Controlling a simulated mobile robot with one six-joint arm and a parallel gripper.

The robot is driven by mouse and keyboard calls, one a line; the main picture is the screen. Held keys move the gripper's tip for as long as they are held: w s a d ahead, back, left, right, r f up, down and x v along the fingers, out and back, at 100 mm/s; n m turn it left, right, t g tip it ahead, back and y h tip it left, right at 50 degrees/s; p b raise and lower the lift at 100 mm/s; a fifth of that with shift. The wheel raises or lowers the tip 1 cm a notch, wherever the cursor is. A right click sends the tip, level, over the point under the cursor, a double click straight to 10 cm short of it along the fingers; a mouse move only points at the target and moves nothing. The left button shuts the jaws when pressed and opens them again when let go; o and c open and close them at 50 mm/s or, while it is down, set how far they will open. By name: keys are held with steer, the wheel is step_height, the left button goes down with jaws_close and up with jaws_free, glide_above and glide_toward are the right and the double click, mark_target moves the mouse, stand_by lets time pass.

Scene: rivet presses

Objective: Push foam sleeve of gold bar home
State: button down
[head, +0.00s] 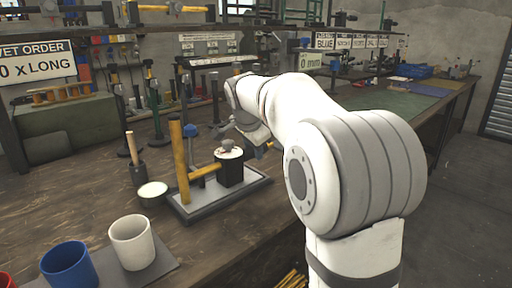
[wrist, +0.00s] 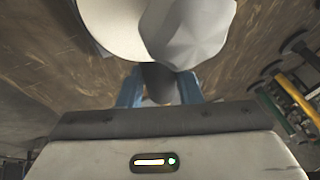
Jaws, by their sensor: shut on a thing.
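A yellow-gold upright bar (head: 180,162) stands on a grey base plate (head: 222,203) on the bench in the head view, with a short gold crossbar (head: 205,170) to its right. The crossbar reaches a black block (head: 229,174) with a pale top and a small grey lump. I cannot pick out a foam sleeve for certain. In the wrist view my gripper (wrist: 158,90) has its blue fingers on either side of a dark grey rounded thing (wrist: 158,78). A pale grey faceted lump (wrist: 190,30) and a whitish disc (wrist: 115,25) lie beyond it. My arm hides much of the gripper in the head view.
A white cup (head: 132,243) and a blue cup (head: 68,266) stand at the front left. Several tool stands line the back.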

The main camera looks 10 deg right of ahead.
steer(key=shift+a+f, duration=0.1)
steer(key=c, duration=1.4)
jaws_free()
steer(key=o, duration=0.4)
steer(key=shift+r, duration=0.3)
steer(key=p+v, duration=0.2)
steer(key=v, duration=0.5)
steer(key=shift+s, duration=0.2)
steer(key=shift+r, duration=0.1)
